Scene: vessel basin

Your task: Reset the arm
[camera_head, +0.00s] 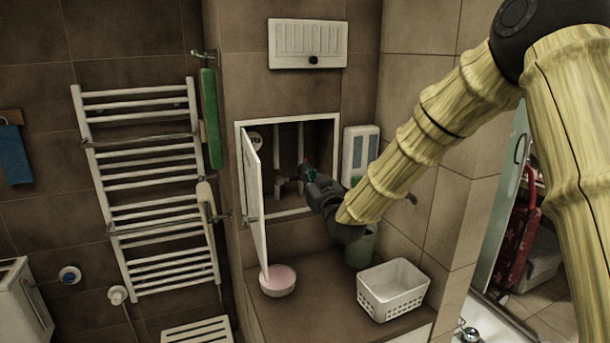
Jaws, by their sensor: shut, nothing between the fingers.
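My arm reaches in from the upper right of the head view, and my gripper (307,172) is at the opening of a wall cabinet (236,123). The gripper is small and dark here, and its fingers are shut with nothing seen between them. The cabinet's white door (255,195) stands open, swung out to the left. Whether the fingers touch a fitting cannot be told. My wrist hides the lower right of the opening.
Below the cabinet, a ledge (300,318) holds a bowl with pink contents (277,283) and a white basket (393,290). A dispenser (359,150) hangs right of the opening, partly behind my arm. A towel rack (150,190) is on the left wall.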

